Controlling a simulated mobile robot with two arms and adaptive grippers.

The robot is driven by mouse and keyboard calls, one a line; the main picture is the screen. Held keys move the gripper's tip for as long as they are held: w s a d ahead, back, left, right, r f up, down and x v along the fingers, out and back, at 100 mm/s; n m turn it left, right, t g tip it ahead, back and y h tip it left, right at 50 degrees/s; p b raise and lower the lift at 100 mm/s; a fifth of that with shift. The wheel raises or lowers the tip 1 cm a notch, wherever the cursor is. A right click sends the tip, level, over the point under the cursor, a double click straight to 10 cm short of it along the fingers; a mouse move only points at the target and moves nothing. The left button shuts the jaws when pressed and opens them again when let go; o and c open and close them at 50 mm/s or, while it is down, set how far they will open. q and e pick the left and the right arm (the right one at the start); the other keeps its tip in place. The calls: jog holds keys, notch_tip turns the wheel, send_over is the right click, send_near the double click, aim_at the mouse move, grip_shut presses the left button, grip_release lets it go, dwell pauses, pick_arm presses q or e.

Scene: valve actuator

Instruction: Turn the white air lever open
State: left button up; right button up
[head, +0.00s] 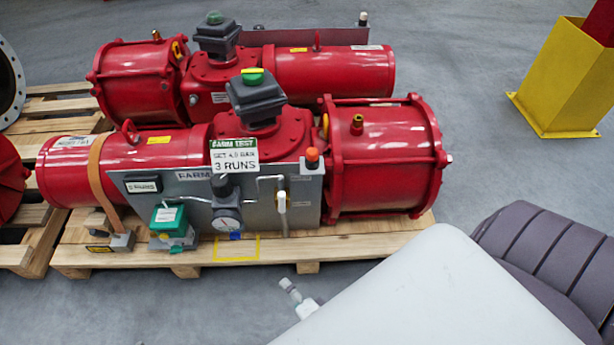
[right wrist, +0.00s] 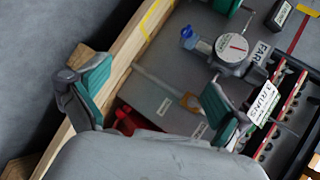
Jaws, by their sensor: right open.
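The white air lever (head: 281,199) stands upright on the grey panel (head: 305,205) at the front of the nearer red actuator, right of the pressure gauge (head: 227,220). My right gripper (right wrist: 155,92) is open in the right wrist view, its two teal-padded fingers wide apart with nothing held. The panel (right wrist: 165,100) lies beyond them, and a pipe and brass-coloured fitting (right wrist: 190,102) show between the fingers. I cannot clearly make out the white lever in that view. The gauge (right wrist: 231,47) is above the right-hand finger. My left gripper is not in view.
The nearer actuator sits on a wooden pallet (head: 345,245), with a second red actuator (head: 335,73) behind. A green-topped box (head: 170,222) and a label sign (head: 233,155) are near the panel.

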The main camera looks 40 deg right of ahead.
jog(key=s+f+n+g+y+p, duration=0.1)
jog(key=s+n+g+p, duration=0.2)
jog(key=s+n+p, duration=0.2)
jog(key=shift+s+f+n, duration=0.35)
jog(key=shift+s+n, duration=0.45)
jog(key=shift+s, duration=0.15)
jog(key=shift+d, duration=0.1)
